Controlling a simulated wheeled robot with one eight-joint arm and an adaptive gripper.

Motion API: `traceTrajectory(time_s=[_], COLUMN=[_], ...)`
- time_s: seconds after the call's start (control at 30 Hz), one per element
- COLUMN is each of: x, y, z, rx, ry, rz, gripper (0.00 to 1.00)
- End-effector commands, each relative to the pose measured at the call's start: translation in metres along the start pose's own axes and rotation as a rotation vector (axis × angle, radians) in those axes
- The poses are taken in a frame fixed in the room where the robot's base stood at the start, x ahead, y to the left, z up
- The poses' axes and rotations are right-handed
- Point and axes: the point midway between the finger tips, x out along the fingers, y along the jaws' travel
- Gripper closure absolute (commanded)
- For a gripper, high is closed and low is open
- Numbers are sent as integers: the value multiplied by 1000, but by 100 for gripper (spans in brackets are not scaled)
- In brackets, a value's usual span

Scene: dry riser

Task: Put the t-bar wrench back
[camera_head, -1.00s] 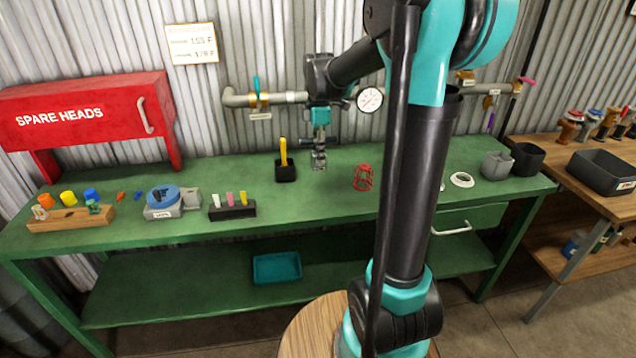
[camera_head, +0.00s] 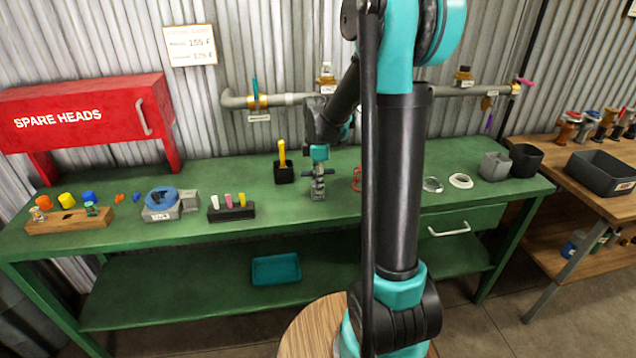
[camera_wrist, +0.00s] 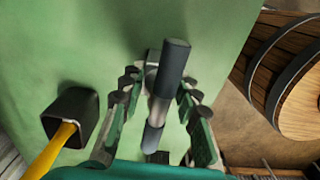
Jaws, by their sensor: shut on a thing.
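The t-bar wrench (camera_wrist: 160,100) shows in the wrist view as a pale metal bar with dark grips at both ends. It lies between the fingers of my gripper (camera_wrist: 155,95), which is shut on it. In the head view my gripper (camera_head: 318,188) points down over the middle of the green bench (camera_head: 255,207), right of a black holder (camera_head: 284,175) with a yellow-handled tool (camera_head: 282,153). A small grey block-like part (camera_wrist: 152,57) shows behind the bar in the wrist view. Whether the wrench touches the bench is unclear.
A red wire-like object (camera_head: 357,178) is partly hidden behind my arm. Pale rings (camera_head: 460,181) and cups (camera_head: 495,166) are at the right. A black block with coloured handles (camera_head: 231,212) is at the left. The pipe (camera_head: 290,99) runs along the wall behind.

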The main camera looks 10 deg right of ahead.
Motion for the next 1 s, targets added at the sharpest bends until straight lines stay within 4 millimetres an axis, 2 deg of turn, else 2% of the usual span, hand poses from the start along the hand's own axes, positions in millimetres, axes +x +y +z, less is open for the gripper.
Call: traceTrajectory(time_s=[0.13, 0.17, 0.3, 0.67, 0.87, 1.0], x=[3, 3, 2, -1, -25, -54], y=[0, 0, 0, 0, 0, 0], z=[0, 0, 0, 0, 0, 0], rx=[0, 0, 0, 0, 0, 0], ry=[0, 0, 0, 0, 0, 0], rz=[0, 0, 0, 0, 0, 0], gripper=[100, 67, 49, 48, 48, 48])
